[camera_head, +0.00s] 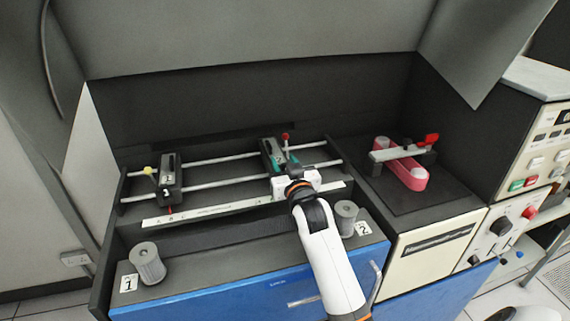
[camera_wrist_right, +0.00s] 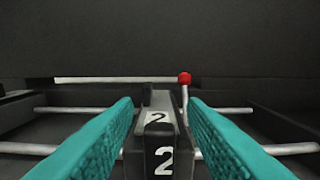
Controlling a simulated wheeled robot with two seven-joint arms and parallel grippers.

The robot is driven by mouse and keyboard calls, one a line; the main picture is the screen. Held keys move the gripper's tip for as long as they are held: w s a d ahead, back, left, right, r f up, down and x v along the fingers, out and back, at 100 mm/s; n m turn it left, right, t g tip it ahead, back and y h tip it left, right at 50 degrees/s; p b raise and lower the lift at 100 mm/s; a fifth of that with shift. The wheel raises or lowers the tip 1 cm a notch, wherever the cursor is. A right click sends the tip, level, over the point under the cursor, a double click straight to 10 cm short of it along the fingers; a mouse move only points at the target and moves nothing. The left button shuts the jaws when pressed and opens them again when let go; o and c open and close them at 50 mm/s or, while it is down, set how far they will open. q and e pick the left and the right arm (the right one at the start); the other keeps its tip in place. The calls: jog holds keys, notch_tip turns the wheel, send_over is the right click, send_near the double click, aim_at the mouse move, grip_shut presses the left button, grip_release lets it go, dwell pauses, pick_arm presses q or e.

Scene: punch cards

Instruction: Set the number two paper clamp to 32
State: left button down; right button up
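The number two paper clamp is a black block marked 2 (camera_wrist_right: 160,128), with a red-knobbed lever (camera_wrist_right: 185,80) at its right. In the head view the clamp (camera_head: 267,146) sits on two metal rails at the right part of the assembly, partly hidden by my gripper. My right gripper (camera_head: 282,163) is open at the clamp, its teal fingers (camera_wrist_right: 160,125) spread to its left and right with gaps visible. I cannot tell how far the fingers reach along it. A white scale strip (camera_head: 240,206) runs in front; its numbers are too small to read. My left gripper is not in view.
Another black clamp (camera_head: 171,178) with a pale yellow knob and red pointer sits farther left on the rails (camera_head: 220,182). Grey rollers stand at the front left (camera_head: 147,263) and front right (camera_head: 346,217). A pink-red part (camera_head: 408,174) lies right. A dark wall closes the back.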

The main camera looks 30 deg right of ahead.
jog(key=b+v, duration=0.2)
jog(key=v, duration=1)
jog(key=shift+s+f, duration=0.1)
